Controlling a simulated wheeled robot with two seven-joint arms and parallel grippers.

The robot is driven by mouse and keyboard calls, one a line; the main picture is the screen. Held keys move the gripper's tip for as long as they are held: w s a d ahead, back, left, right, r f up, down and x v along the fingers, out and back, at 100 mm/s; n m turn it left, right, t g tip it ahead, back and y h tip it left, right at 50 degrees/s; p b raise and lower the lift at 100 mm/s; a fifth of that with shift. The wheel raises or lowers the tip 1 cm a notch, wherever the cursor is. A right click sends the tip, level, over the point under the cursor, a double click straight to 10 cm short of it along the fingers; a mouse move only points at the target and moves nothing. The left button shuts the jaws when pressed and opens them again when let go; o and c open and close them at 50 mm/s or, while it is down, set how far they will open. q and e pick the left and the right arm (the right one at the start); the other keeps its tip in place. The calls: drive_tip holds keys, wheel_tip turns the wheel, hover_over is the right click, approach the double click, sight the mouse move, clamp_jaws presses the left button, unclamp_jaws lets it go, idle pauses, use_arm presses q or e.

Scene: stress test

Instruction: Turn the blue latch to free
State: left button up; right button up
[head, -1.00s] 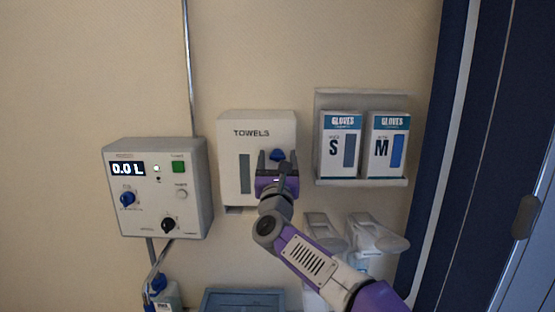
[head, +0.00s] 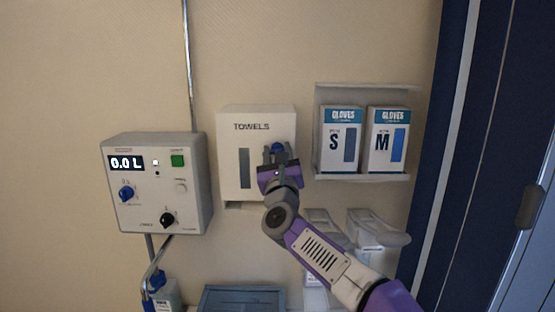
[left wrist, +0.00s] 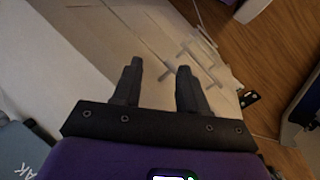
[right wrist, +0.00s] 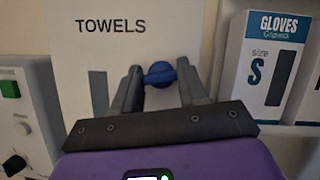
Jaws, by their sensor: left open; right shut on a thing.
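The blue latch (head: 277,147) is on the front of the white towel dispenser (head: 240,117), right of its dark window slot. The gripper is tilted slightly. My left gripper (left wrist: 158,65) shows only in the left wrist view; it is open, with nothing between its fingers, away from the dispenser.
A control box (head: 154,216) with display and knobs is left of the dispenser. Glove boxes (head: 340,140) sit in a wall rack to the right. White wall dispensers (head: 375,228) are below the rack. A blue bin (head: 243,299) stands below.

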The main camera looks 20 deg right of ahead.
drive_tip(key=n+g+y+p, duration=0.1)
drive_tip(key=n+y+p, duration=0.1)
drive_tip(key=n, duration=0.3)
drive_tip(key=n+g+y+p, duration=0.1)
drive_tip(key=n+y+p, duration=0.1)
drive_tip(key=n, duration=0.4)
drive_tip(key=n+g+y+p, duration=0.1)
drive_tip(key=n+y+p, duration=0.1)
drive_tip(key=n, duration=0.3)
drive_tip(key=shift+d+r+n+p, duration=0.1)
drive_tip(key=shift+r+n+p, duration=0.3)
drive_tip(key=shift+p, duration=0.45)
drive_tip(key=shift+f+n+g+p, duration=0.15)
drive_tip(key=shift+n+g+p, duration=0.35)
drive_tip(key=shift+n+p, duration=0.7)
drive_tip(key=shift+f, duration=0.1)
drive_tip(key=o, duration=1.1)
drive_tip(key=shift+c, duration=0.2)
